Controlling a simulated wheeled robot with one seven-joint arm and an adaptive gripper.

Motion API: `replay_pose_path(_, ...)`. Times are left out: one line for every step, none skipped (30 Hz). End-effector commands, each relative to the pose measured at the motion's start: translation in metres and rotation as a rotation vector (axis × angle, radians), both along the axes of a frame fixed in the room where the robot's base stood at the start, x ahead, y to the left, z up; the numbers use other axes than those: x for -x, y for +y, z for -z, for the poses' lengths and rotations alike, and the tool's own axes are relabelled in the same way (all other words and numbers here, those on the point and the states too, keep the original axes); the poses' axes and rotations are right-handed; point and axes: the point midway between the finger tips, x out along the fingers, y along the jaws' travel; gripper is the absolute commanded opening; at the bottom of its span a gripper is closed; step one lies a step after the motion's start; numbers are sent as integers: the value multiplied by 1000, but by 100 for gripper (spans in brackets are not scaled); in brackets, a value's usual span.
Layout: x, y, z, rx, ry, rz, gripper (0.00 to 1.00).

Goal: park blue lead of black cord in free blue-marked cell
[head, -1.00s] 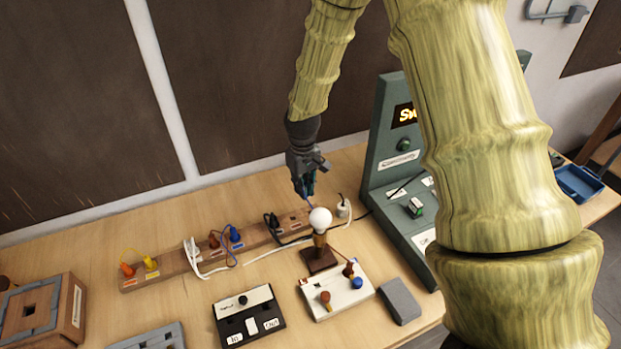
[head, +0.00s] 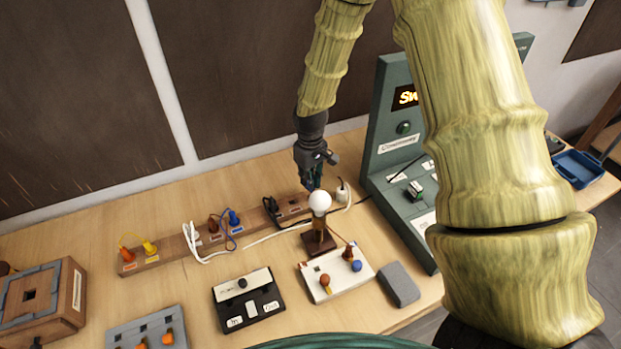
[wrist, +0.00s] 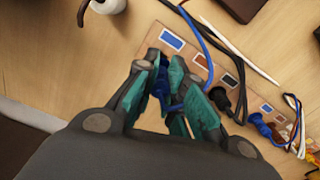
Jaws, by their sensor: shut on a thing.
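My gripper (head: 311,186) is over the right end of the wooden strip (head: 172,258), behind the lamp bulb. In the wrist view its teal fingers (wrist: 172,75) are shut on the blue lead (wrist: 161,88), a blue plug end largely hidden between them. A thin blue wire (wrist: 205,62) runs close to the fingers. Whether the lead touches the strip is unclear.
The lamp bulb (head: 320,201) stands close in front of my gripper. A white plug (head: 342,192) is just right of it. The green test panel (head: 385,140) rises farther right. Orange, yellow and blue plugs occupy the strip's left part.

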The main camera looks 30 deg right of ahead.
Motion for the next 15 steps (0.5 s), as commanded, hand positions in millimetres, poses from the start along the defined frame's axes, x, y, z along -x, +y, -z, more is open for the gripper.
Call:
replay_pose_path(0, 0, 5, 0, 0, 0, 0)
replay_pose_path(0, 0, 7, 0, 0, 0, 0)
replay_pose_path(0, 0, 10, 0, 0, 0, 0)
replay_pose_path(0, 0, 11, 0, 0, 0, 0)
replay_pose_path(0, 0, 13, 0, -1, 0, 0)
replay_pose_path(0, 0, 16, 0, -1, 0, 0)
replay_pose_path(0, 0, 16, 0, 0, 0, 0)
replay_pose_path(0, 0, 18, 0, -1, 0, 0)
replay_pose_path(0, 0, 21, 0, -1, 0, 0)
replay_pose_path(0, 0, 22, 0, -1, 1, 0)
replay_pose_path(0, 0, 24, 0, -1, 1, 0)
replay_pose_path(0, 0, 26, 0, 0, 1, 0)
replay_pose_path(0, 0, 27, 0, 0, 1, 0)
replay_pose_path(0, 0, 29, 0, 0, 1, 0)
replay_pose_path(0, 0, 30, 0, 0, 1, 0)
